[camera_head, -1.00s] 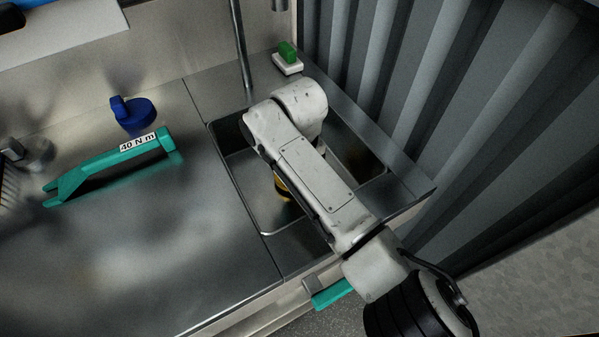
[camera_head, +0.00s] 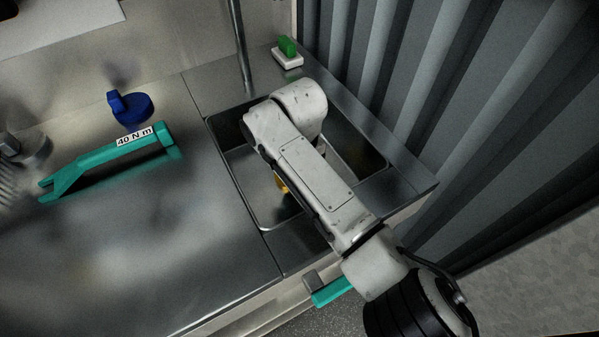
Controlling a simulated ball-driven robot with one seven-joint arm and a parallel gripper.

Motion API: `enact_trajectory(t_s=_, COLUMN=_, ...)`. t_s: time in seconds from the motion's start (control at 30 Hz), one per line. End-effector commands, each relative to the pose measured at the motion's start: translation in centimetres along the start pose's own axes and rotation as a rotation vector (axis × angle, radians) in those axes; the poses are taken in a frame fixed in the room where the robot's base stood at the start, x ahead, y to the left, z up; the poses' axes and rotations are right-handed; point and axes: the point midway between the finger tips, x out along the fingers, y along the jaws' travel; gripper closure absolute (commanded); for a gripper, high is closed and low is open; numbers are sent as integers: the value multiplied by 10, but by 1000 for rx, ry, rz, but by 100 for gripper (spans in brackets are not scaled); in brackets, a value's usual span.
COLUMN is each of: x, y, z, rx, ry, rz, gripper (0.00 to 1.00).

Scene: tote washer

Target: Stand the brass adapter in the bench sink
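The bench sink (camera_head: 262,215) is a steel basin set in the right end of the bench. My arm reaches over it and hides much of its inside. A small yellow-gold piece (camera_head: 281,184) shows at the left edge of my arm, low in the sink. It may be the brass adapter, but too little of it shows to be sure, or to tell whether it stands upright. My gripper is hidden under my arm, so its fingers and any hold on the piece cannot be seen.
A teal tool marked 40 N m (camera_head: 110,160) and a blue knob-like part (camera_head: 131,107) are on the bench at left. A green-and-white block (camera_head: 287,54) sits behind the sink, near a vertical pipe (camera_head: 240,45). A grey ribbed curtain (camera_head: 400,90) borders the right side.

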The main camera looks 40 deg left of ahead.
Motion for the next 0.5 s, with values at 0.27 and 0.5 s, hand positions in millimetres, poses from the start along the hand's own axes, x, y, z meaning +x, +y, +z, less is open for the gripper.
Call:
enact_trajectory(t_s=0.27, x=0, y=0, z=0, rx=0, ry=0, rz=0, gripper=38)
enact_trajectory(t_s=0.5, x=0, y=0, z=0, rx=0, ry=0, rz=0, gripper=24)
